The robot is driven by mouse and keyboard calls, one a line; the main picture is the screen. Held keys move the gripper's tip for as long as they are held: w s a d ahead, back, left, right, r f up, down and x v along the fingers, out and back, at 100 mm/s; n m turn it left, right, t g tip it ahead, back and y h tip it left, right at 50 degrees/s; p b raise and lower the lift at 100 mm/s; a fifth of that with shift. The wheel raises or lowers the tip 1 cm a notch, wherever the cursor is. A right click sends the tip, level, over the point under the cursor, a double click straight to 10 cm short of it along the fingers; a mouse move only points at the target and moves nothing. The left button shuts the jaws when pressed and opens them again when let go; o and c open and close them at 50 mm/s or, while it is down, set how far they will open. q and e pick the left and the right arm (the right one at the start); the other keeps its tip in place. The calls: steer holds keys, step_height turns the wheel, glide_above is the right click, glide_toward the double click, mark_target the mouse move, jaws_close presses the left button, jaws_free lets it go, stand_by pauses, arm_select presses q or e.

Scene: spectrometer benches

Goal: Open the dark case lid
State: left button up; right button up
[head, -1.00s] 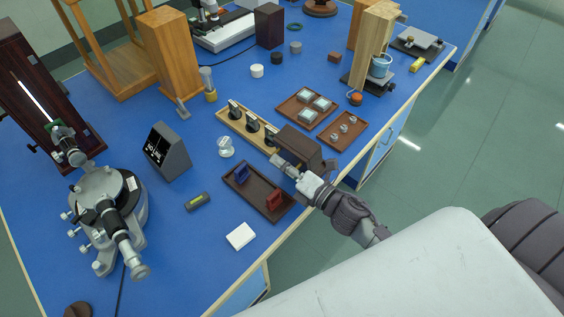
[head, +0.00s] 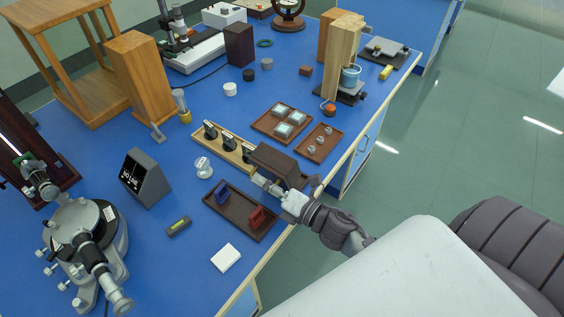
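The dark brown case (head: 280,160) sits near the right-hand edge of the blue bench. Its lid looks shut. My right gripper (head: 262,183) is at the near side of the case, low, with its fingers pointing left. The fingers are small and partly overlap the case's near face. I cannot tell whether they touch it or how far apart they are. My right wrist and arm hide part of the case's near right corner. My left gripper is not in view.
A dark tray (head: 232,220) with a blue and a red holder lies just left of my gripper. A wooden rack (head: 234,157) of black-mounted pieces stands close behind the case. Brown trays (head: 321,154) lie beyond it. A white block (head: 226,257) lies nearer.

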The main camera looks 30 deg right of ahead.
steer(key=v, duration=1)
steer(key=shift+s+d, duration=0.15)
steer(key=shift+s, duration=0.15)
steer(key=shift+w, duration=0.1)
